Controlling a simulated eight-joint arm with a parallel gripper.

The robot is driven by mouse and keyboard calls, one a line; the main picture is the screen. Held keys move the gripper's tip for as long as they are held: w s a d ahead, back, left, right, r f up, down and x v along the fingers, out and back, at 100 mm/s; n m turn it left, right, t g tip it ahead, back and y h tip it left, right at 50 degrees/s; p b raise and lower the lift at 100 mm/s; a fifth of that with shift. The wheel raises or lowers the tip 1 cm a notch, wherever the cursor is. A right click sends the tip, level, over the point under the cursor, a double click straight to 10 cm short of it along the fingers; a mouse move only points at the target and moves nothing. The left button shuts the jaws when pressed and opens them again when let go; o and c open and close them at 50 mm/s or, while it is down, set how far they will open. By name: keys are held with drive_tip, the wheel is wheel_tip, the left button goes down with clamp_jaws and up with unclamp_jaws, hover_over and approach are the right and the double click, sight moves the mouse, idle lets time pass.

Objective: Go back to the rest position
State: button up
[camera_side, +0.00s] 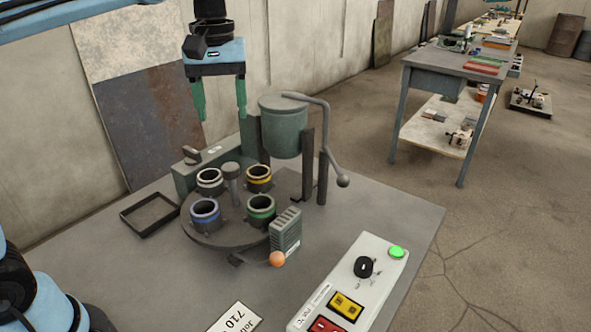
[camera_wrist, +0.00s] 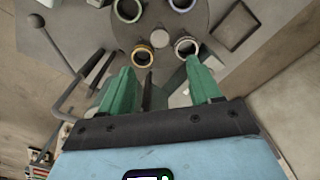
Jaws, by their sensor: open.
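My gripper (camera_side: 219,100) hangs in the air above the back of the table, its two green fingers pointing down and apart with nothing between them. It is left of the grey-green ladle pot (camera_side: 284,130) and higher than the cups. The open fingers also show in the wrist view (camera_wrist: 160,90). The round turntable (camera_side: 215,235) carries a white-rimmed cup (camera_side: 209,183), a yellow-rimmed cup (camera_side: 258,180), a blue-rimmed cup (camera_side: 205,214) and a green-rimmed cup (camera_side: 261,211). The ladle pot appears upright, with a bent handle (camera_side: 328,130) ending in a ball.
A control box (camera_side: 350,285) with a black knob and a lit green button stands at the front right. A small grey ribbed box (camera_side: 286,232) and an orange ball (camera_side: 277,259) are beside the turntable. An empty black tray (camera_side: 150,214) lies at left. A wall stands behind.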

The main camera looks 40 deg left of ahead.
drive_tip(key=shift+s, duration=0.1)
drive_tip(key=s+f+m+t, duration=0.2)
drive_tip(key=s+f+m, duration=0.1)
drive_tip(key=f, duration=0.1)
drive_tip(key=s+f+m+t, duration=0.2)
drive_tip(key=s+f+m, duration=0.1)
drive_tip(key=f, duration=0.1)
drive_tip(key=s+d+f+m+t, duration=0.1)
drive_tip(key=s+f+m+t, duration=0.2)
drive_tip(key=f, duration=0.1)
drive_tip(key=shift+s+f, duration=0.1)
drive_tip(key=shift+s, duration=0.1)
